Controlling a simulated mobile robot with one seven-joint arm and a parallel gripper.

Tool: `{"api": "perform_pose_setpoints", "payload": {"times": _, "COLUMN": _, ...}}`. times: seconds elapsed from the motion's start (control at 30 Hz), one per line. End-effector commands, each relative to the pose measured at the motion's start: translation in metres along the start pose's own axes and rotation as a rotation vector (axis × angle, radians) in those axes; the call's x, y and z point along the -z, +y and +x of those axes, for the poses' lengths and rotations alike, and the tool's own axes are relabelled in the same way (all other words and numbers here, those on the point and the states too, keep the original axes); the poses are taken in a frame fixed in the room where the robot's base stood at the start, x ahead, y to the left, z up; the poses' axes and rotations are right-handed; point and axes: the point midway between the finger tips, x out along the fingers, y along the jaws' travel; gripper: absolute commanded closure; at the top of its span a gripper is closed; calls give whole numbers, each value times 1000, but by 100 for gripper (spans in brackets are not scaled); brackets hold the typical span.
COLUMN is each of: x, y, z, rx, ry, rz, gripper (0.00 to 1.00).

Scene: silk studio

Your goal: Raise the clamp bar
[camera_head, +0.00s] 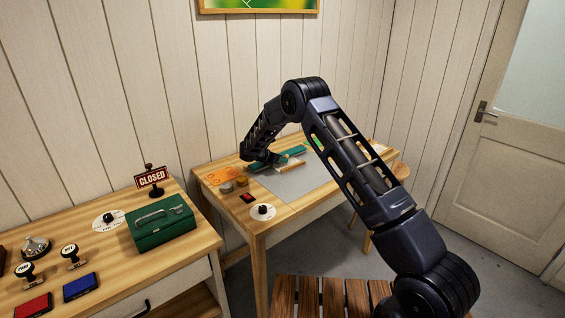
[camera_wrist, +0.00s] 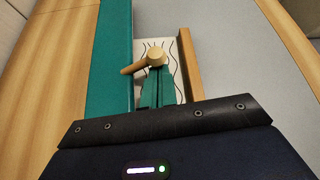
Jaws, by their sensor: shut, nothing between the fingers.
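The clamp bar looks to be the long teal-green bar (camera_head: 292,154) on the far table; it also runs up the left side of the wrist view (camera_wrist: 108,60). A wooden handle (camera_wrist: 131,69) with a round end reaches across its edge. My gripper (camera_head: 264,163) is low over the table by the bar's left end, partly hidden in the head view. In the wrist view its narrow teal fingers (camera_wrist: 158,82) are shut and empty, just below the handle's round end. I cannot tell whether they touch it.
A white sheet with wavy black lines (camera_wrist: 178,73) lies under the handle, beside a wooden strip (camera_wrist: 188,65). A grey mat (camera_head: 288,184) covers the table's middle. A green box (camera_head: 160,231) stands on the nearer counter.

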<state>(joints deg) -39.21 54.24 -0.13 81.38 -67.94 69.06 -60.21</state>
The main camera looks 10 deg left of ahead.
Motion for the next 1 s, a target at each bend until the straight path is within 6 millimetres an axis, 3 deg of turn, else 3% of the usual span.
{"api": "perform_pose_setpoints", "payload": {"times": 0.37, "x": -12, "y": 3, "z": -7, "rx": 75, "ry": 0, "rz": -126, "gripper": 100}}
{"api": "perform_pose_setpoints", "payload": {"times": 0.7, "x": -34, "y": 14, "z": -20, "rx": 228, "ry": -1, "rz": -387, "gripper": 100}}
{"api": "perform_pose_setpoints", "payload": {"times": 1.0, "x": -51, "y": 30, "z": -30, "rx": 223, "ry": -1, "rz": -380, "gripper": 100}}
